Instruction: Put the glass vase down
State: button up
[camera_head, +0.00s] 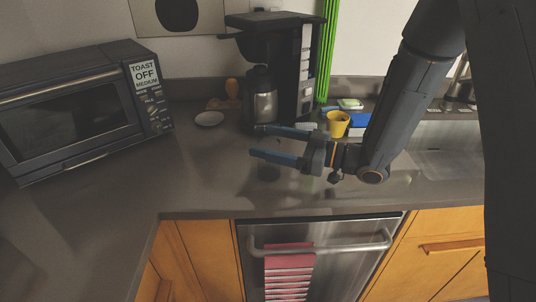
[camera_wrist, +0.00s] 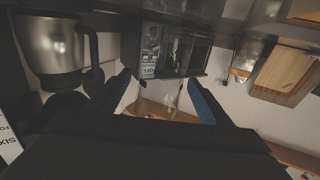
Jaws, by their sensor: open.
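My gripper (camera_head: 256,141) is open above the grey counter, its two blue-grey fingers pointing left, in front of the coffee maker. In the wrist view the spread fingers (camera_wrist: 160,80) stand on either side of a faint clear shape (camera_wrist: 172,101), which looks like the glass vase. In the head view a dim see-through round patch (camera_head: 268,172) shows on the counter just below the fingers; it may be the vase's base or a shadow. The vase's outline is too faint to tell whether a finger touches it.
A black coffee maker (camera_head: 303,70) with a steel carafe (camera_head: 262,100) stands behind my gripper. A toaster oven (camera_head: 75,110) is at the left, with a white saucer (camera_head: 209,119) beside it. A yellow cup (camera_head: 338,123) stands behind my wrist. The counter's left front is clear.

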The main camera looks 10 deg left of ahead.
jog(key=a, duration=0.1)
jog(key=a+p, duration=0.1)
jog(key=a, duration=0.2)
jog(key=shift+w, duration=0.35)
jog(key=shift+r, duration=0.1)
jog(key=c, duration=1.4)
